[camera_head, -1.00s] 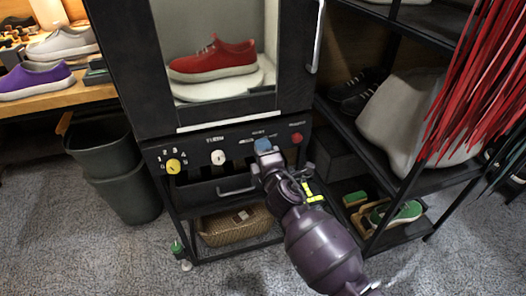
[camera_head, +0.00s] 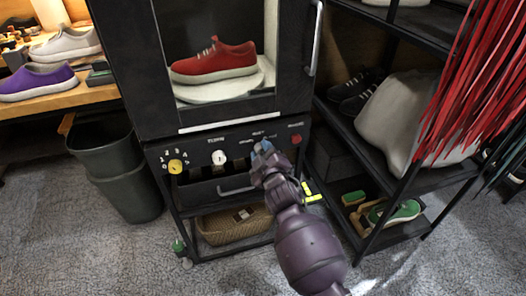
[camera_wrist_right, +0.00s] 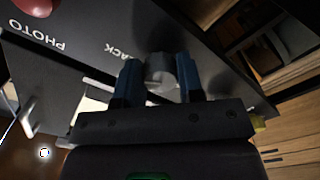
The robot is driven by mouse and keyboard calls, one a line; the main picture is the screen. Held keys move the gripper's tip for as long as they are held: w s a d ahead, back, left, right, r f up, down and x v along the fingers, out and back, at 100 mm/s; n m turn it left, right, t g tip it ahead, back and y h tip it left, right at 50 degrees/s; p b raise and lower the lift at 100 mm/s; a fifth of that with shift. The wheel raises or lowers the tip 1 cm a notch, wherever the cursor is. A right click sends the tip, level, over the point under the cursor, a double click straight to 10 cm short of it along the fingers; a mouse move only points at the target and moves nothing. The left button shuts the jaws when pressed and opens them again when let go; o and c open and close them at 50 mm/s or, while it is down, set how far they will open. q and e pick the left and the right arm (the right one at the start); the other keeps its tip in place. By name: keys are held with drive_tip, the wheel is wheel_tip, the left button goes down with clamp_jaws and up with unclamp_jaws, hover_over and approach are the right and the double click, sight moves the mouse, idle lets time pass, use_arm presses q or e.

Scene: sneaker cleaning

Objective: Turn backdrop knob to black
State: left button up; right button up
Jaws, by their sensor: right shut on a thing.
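The backdrop knob, a light grey round knob (camera_wrist_right: 160,72), sits on the black control panel (camera_head: 205,146) below the display booth. My right gripper (camera_head: 262,148) is at the panel, with its blue fingertips closed on either side of the knob in the wrist view (camera_wrist_right: 157,78). The gripper hides the knob in the head view. A partly visible label ending in "ACK" is beside the knob in the wrist view. The booth's backdrop (camera_head: 178,32) looks dark behind the red sneaker (camera_head: 214,63) on a white round stand. My left gripper is not in view.
The panel also has a yellow knob (camera_head: 175,166), a white knob (camera_head: 219,157) and a red button (camera_head: 296,139) beside my right gripper. A black shelf rack (camera_head: 395,200) stands to the right. A dark bin (camera_head: 125,190) stands to the left.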

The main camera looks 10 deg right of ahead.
drive_tip(key=shift+m, duration=0.3)
idle(0.4)
drive_tip(key=o, duration=0.9)
drive_tip(key=shift+s, duration=0.1)
drive_tip(key=shift+s+d+r+p, duration=0.15)
drive_tip(key=shift+s+p, duration=0.2)
drive_tip(key=shift+s, duration=0.25)
use_arm(q)
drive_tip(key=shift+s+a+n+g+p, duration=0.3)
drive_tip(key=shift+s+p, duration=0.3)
drive_tip(key=shift+p, duration=0.6)
use_arm(e)
drive_tip(key=shift+s+d, duration=0.25)
drive_tip(key=shift+s, duration=1.3)
drive_tip(key=shift+s+d, duration=0.25)
drive_tip(key=shift+s, duration=1.3)
drive_tip(key=shift+s+d, duration=0.25)
drive_tip(key=shift+s, duration=1.3)
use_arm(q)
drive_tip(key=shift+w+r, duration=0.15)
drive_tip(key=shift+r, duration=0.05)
